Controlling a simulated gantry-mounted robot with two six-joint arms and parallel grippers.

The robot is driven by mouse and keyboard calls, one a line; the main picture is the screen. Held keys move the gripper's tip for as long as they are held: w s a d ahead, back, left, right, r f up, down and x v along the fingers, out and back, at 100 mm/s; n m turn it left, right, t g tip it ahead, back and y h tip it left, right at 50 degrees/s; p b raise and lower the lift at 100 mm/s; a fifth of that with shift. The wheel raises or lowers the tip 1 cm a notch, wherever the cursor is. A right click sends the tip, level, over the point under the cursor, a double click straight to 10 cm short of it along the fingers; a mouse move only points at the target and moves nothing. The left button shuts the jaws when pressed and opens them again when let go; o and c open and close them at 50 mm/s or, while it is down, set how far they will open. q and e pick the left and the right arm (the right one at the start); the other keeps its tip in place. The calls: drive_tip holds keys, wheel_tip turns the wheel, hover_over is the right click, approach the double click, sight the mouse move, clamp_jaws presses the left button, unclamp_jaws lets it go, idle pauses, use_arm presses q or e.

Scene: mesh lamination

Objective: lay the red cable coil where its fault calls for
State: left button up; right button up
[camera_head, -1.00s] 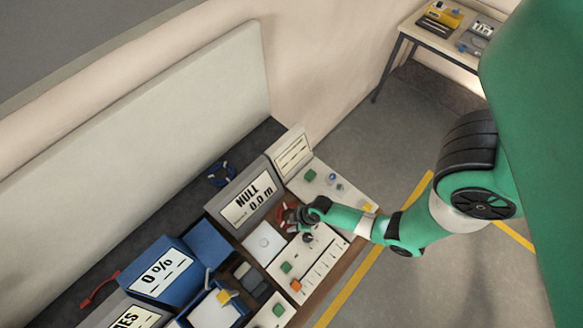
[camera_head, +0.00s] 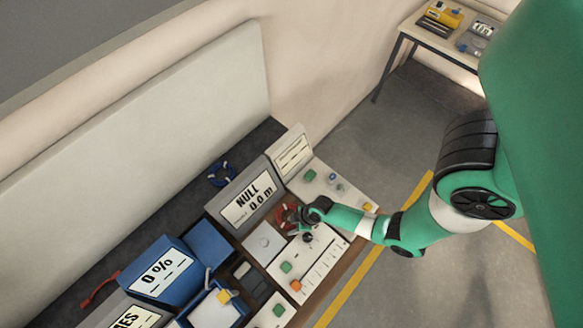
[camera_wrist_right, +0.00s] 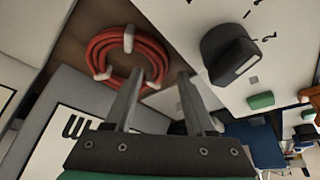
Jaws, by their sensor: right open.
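The red cable coil (camera_head: 282,216) lies between the grey display box and the white panel, partly hidden by my right gripper in the head view. In the right wrist view the coil (camera_wrist_right: 108,40) is a round red bundle with pale ties. My right gripper (camera_wrist_right: 160,75) is open and empty, its fingertips just beside the coil. In the head view the right gripper (camera_head: 297,226) is above the panel, near a black knob (camera_head: 307,237). My left gripper is not in view.
A blue coil (camera_head: 222,173) lies on the dark surface behind the display. The white panel (camera_head: 318,262) carries green and orange buttons.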

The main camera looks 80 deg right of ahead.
drive_tip(key=p+v, duration=0.7)
drive_tip(key=v, duration=0.4)
drive_tip(key=shift+r, duration=0.2)
drive_tip(key=shift+s, duration=0.1)
